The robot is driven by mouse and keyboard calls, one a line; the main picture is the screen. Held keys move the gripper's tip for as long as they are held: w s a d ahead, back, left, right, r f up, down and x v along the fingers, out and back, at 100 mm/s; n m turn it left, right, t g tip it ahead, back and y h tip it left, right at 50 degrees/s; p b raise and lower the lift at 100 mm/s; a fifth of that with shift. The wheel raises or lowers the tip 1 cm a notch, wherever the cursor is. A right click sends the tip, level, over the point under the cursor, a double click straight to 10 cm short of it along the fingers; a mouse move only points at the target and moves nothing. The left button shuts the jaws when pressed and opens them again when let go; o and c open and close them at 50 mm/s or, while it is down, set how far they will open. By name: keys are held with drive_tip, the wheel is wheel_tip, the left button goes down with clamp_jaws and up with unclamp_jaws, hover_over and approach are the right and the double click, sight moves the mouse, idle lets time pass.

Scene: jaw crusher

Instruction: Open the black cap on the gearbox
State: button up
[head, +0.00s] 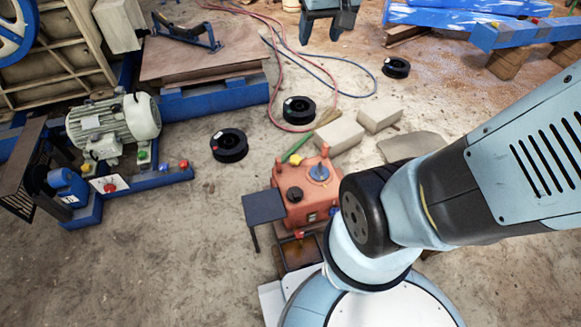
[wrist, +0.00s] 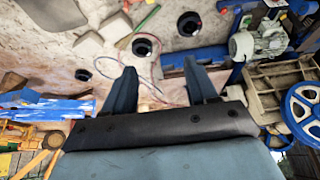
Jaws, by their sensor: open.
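The orange-red gearbox (head: 308,205) stands low on the ground in the middle of the head view, left of my arm. A small black cap (head: 294,194) sits on its top, left of a blue round fitting (head: 319,172). The cap looks seated on the gearbox. My gripper (wrist: 160,66) shows in the wrist view with its two blue fingers apart and nothing between them. It points over the open floor, away from the gearbox. I cannot make out the gearbox in the wrist view.
A dark flat plate (head: 264,206) juts out left of the gearbox. Concrete blocks (head: 339,135), black rings (head: 229,145) and hoses lie behind it. A grey motor (head: 113,127) on a blue frame stands at left. The floor at front left is clear.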

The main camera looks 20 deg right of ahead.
drive_tip(key=w+f+g, duration=0.1)
drive_tip(key=w+f, duration=1)
drive_tip(key=f, duration=0.1)
drive_tip(key=g, duration=0.4)
hover_over(296, 194)
wheel_tip(296, 194, down, 48)
wheel_tip(296, 194, down, 14)
drive_tip(key=shift+d+f, duration=0.1)
clamp_jaws()
